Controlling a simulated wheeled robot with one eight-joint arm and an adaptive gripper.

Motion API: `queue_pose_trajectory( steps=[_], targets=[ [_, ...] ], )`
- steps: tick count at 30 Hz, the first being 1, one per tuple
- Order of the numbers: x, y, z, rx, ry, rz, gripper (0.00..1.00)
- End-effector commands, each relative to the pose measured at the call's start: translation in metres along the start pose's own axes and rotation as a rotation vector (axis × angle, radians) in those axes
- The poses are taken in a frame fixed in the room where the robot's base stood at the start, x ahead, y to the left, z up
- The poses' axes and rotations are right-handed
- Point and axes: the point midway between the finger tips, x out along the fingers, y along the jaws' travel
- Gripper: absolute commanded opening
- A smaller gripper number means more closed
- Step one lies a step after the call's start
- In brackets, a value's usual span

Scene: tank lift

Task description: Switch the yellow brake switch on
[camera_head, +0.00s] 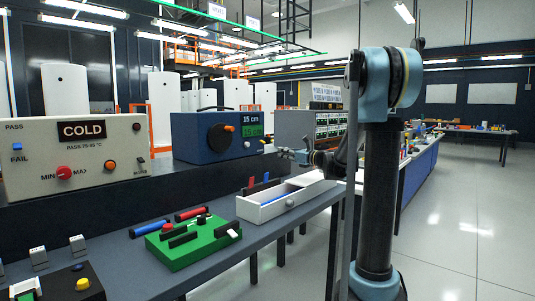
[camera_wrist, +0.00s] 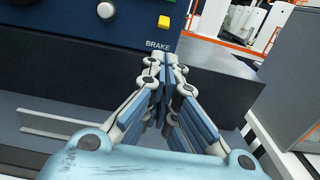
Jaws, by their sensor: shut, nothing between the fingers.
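In the head view, the blue box (camera_head: 190,141) has two displays reading 15 cm and a dark dial. My gripper (camera_head: 286,153) is to the right of this box there, above the white tray.
The open white tray (camera_head: 262,214) stands on the bench below my gripper. A green block with black bars (camera_head: 180,254) is nearer. A COLD panel (camera_head: 30,165) is at left. A grey cabinet (camera_head: 288,124) stands right of the blue box. The floor at right is clear.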

Motion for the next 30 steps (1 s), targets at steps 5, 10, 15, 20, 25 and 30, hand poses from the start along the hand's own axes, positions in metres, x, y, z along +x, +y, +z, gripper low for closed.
queue_pose_trajectory(
  steps=[5, 10, 15, 20, 25, 30],
  targets=[
    [0.004, 0.0, 0.0, 0.0, 0.0, 0.001, 0.0],
    [0.022, 0.0, 0.0, 0.0, 0.0, 0.002, 0.0],
    [0.051, 0.001, 0.0, 0.0, 0.0, 0.003, 0.0],
    [0.075, 0.001, 0.0, 0.0, 0.0, 0.003, 0.0],
    [0.093, 0.0, 0.0, 0.0, 0.0, 0.002, 0.0],
    [0.1, 0.0, 0.0, 0.0, 0.0, 0.001, 0.0]
  ],
)
